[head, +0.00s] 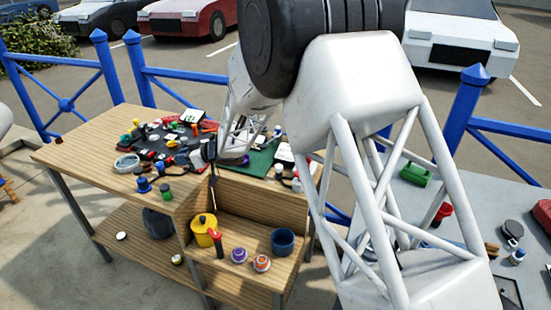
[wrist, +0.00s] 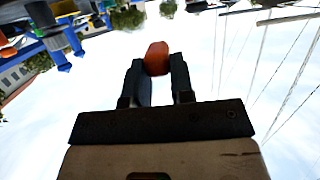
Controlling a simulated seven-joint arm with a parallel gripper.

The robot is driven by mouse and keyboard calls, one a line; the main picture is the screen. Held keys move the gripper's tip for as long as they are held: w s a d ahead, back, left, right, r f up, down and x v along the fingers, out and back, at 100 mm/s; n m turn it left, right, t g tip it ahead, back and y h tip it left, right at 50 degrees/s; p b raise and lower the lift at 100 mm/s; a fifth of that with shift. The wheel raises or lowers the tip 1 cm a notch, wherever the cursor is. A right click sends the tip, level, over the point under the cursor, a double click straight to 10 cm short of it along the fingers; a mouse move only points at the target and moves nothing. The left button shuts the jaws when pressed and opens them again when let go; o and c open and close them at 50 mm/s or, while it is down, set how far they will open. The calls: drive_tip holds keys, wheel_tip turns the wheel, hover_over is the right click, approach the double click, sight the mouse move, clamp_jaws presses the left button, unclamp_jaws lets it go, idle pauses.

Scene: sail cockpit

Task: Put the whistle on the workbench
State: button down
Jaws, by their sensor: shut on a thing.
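My gripper (wrist: 157,68) is shut on a small orange-red rounded thing in the wrist view. I take this thing to be the whistle (wrist: 157,54), though its shape shows only in part. It sits between the two dark fingertips, with sky behind it. In the head view my arm reaches over the wooden workbench (head: 85,150), and a dark part of its end shows near the front edge of the top. The held thing cannot be made out there. The workbench top is crowded at its middle and back, with bare wood at the left.
A lower shelf holds a yellow can (head: 205,232), a blue cup (head: 283,241) and two small round things. Blue railings (head: 100,60) run behind.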

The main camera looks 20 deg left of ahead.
wheel_tip(320, 180, up, 6)
drive_tip(key=w+d+m+t, duration=0.3)
drive_tip(key=w+d+t, duration=0.1)
drive_tip(key=w+d, duration=1.15)
drive_tip(key=w+d+m+t+h, duration=0.1)
drive_tip(key=w+d+m+t, duration=0.1)
drive_tip(key=w+d, duration=0.8)
drive_tip(key=w+d+m+t, duration=0.25)
drive_tip(key=w+d, duration=0.35)
drive_tip(key=d, duration=0.8)
drive_tip(key=shift+n, duration=0.35)
drive_tip(key=shift+w+f, duration=0.1)
drive_tip(key=shift+f, duration=2.5)
drive_tip(key=shift+f, duration=3.15)
drive_tip(key=shift+f, duration=1.85)
